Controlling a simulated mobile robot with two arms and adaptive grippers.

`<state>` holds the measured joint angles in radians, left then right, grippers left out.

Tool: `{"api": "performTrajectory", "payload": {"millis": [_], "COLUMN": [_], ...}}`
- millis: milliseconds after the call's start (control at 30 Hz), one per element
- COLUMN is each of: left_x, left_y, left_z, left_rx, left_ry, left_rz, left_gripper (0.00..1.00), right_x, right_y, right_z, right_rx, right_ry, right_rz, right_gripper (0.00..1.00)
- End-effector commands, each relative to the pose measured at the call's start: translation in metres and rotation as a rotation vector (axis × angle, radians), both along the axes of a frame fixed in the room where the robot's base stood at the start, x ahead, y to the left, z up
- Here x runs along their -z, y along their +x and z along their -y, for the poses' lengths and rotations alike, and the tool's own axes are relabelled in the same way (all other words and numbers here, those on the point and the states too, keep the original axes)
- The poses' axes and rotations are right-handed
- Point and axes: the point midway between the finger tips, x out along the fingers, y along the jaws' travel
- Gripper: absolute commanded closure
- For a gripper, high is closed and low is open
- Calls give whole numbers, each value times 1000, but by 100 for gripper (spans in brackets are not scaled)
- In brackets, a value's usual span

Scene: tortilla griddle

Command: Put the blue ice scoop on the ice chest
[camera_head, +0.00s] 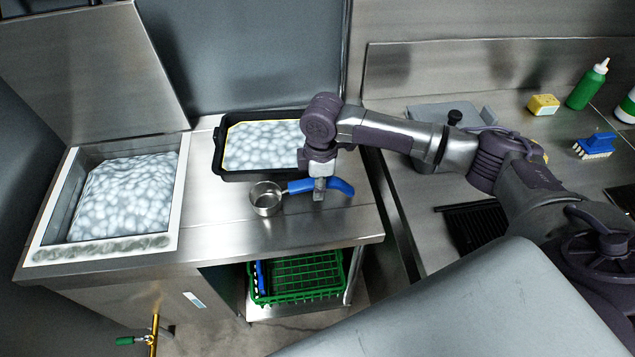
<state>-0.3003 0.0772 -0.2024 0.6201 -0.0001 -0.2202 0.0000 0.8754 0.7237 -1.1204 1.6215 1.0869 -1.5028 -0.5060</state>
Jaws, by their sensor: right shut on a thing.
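The blue ice scoop has a metal cup (266,198) and a blue handle (338,186). My right gripper (319,190) points down and is shut on the blue handle, with the cup to its left. The scoop is over the steel counter (225,235), in front of the black tray; I cannot tell whether it touches the counter. The ice chest (172,208) is at the left, with its lid (95,70) raised and ice (125,198) inside. My left gripper is not in view.
A black tray (216,150) of ice stands behind the scoop. A green crate (300,278) sits on a shelf below. At the right are a green bottle (587,85), a yellow sponge (543,104) and a blue brush (595,145). The counter between scoop and chest is clear.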

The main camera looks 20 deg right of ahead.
Motion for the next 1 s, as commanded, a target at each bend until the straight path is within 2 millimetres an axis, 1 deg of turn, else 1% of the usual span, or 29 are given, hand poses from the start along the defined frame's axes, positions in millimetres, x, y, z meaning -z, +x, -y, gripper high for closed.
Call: {"api": "performTrajectory", "payload": {"millis": [100, 367, 400, 533, 567, 867, 967, 1000], "left_x": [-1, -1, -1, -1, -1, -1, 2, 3], "left_y": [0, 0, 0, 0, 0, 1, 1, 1], "left_z": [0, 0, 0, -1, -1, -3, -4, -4], "left_rx": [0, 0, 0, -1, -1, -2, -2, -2], "left_ry": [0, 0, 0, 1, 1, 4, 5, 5], "left_rz": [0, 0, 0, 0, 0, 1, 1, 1], "left_gripper": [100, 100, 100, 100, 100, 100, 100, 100], "right_x": [3, 5, 6, 6, 6, 4, -3, -8], "right_y": [0, 0, 0, 0, 0, 0, 1, 1], "right_z": [0, 0, 0, 0, 0, 0, 0, 0], "right_rx": [-1, 0, 0, 0, 0, 0, 0, 0], "right_ry": [1, 1, 0, 1, 1, 1, 1, 1], "right_rz": [1, 0, 0, 0, 1, 1, 3, 4], "right_gripper": [100, 100, 69, 48, 46, 46, 46, 46]}}
